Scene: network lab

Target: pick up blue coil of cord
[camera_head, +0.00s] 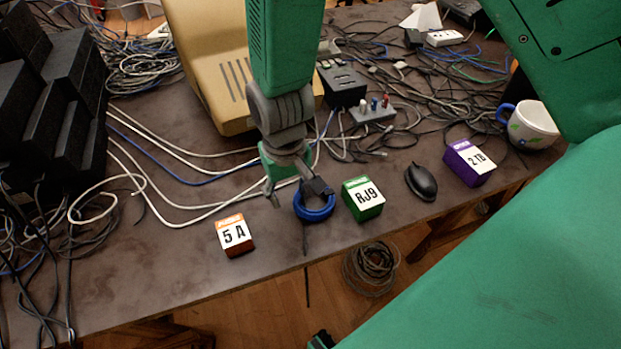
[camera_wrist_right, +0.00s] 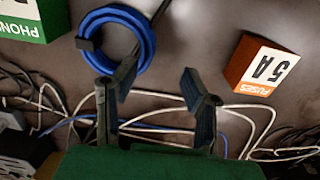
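The blue coil of cord (camera_head: 315,214) lies flat on the dark table near its front edge, with a black tie on it. My right gripper (camera_head: 297,194) comes down from above, its fingers apart and nothing between them. One finger overlaps the coil's upper edge in the head view; the other is left of it. In the right wrist view the blue coil (camera_wrist_right: 149,39) shows at the upper left, beyond the left finger of my open right gripper (camera_wrist_right: 157,82). I cannot tell whether that finger touches the coil. My left gripper is not in view.
A green RJ9 box (camera_head: 363,199) stands close right of the coil, and an orange 5A box (camera_head: 235,235) stands to the left. A black mouse (camera_head: 421,182), purple box (camera_head: 469,163) and cup (camera_head: 532,126) are further right. Loose cables cover the table behind.

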